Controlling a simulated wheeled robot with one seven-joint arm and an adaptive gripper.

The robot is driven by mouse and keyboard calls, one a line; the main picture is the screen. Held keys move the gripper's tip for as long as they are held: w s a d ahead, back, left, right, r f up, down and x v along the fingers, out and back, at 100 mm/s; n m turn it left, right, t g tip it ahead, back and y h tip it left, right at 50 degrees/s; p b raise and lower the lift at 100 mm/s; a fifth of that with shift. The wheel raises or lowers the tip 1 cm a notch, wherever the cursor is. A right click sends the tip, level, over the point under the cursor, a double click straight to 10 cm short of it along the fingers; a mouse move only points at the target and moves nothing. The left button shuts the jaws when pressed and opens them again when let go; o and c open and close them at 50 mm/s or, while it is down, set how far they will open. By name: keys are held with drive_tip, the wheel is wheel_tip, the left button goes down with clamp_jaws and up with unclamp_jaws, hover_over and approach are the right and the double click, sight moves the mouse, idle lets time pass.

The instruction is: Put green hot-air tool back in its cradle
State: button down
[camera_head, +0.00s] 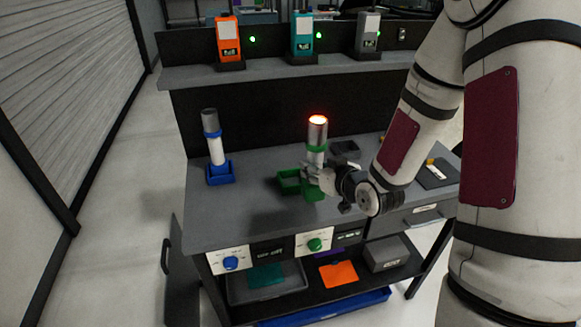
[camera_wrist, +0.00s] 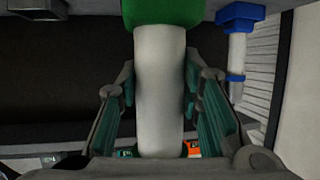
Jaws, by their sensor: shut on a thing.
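The green hot-air tool (camera_head: 317,135) stands upright, a white barrel with a green collar and a dark metal nozzle whose top glows orange-red. My gripper (camera_head: 321,178) is shut around its lower white barrel. In the wrist view, the barrel (camera_wrist: 160,85) runs between the two fingers of my gripper (camera_wrist: 160,95). The green cradle (camera_head: 289,181) is on the bench, directly at the tool's lower end and partly hidden by my gripper. A wide green part touches the barrel's end in the wrist view; whether the tool is fully seated cannot be told.
A blue-collared tool (camera_head: 214,145) stands in a blue cradle (camera_head: 220,175) to the left. A dark box (camera_head: 345,149) sits behind my gripper. Orange, teal and grey units line the back shelf (camera_head: 275,73). The bench (camera_head: 240,215) is clear in front left. Control knobs face the front.

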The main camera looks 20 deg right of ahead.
drive_tip(key=x, duration=1.2)
drive_tip(key=shift+w+a+p, duration=0.2)
drive_tip(key=shift+a+p, duration=0.1)
drive_tip(key=shift+p, duration=0.05)
drive_tip(key=c, duration=1.1)
unclamp_jaws()
drive_tip(key=shift+f, duration=0.1)
